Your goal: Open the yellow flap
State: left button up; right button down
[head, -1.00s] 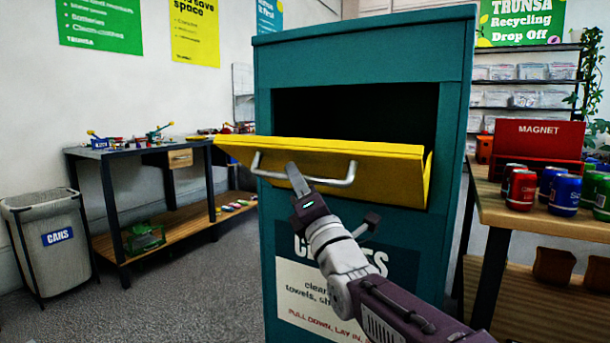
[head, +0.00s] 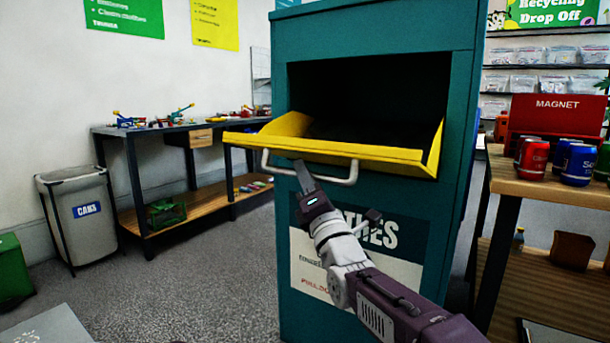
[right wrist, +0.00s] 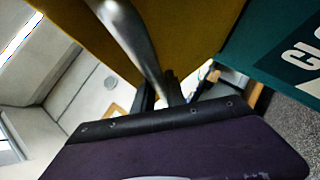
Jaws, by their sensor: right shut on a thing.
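The yellow flap (head: 330,150) of the teal clothes bin (head: 390,210) is tilted far down, with the dark opening above it in view. Its grey bar handle (head: 340,178) runs along the front edge. My right gripper (head: 301,172) is at the left part of the handle, shut on it. In the right wrist view the handle (right wrist: 130,35) runs down to the fingers (right wrist: 160,95), under the yellow flap (right wrist: 190,30). The exact grip is partly hidden there. My left gripper is not in view.
A wooden table (head: 550,190) with a red magnet box (head: 550,118) and red and blue cans stands close on the right. A workbench (head: 180,130) and a cans bin (head: 80,215) stand at the left. Grey floor is free between them and the teal bin.

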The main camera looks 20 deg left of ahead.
jog(key=c, duration=1.4)
grip_release()
jog(key=shift+r, duration=0.1)
jog(key=shift+o, duration=0.2)
jog(key=b+v, duration=0.1)
jog(key=v, duration=0.8)
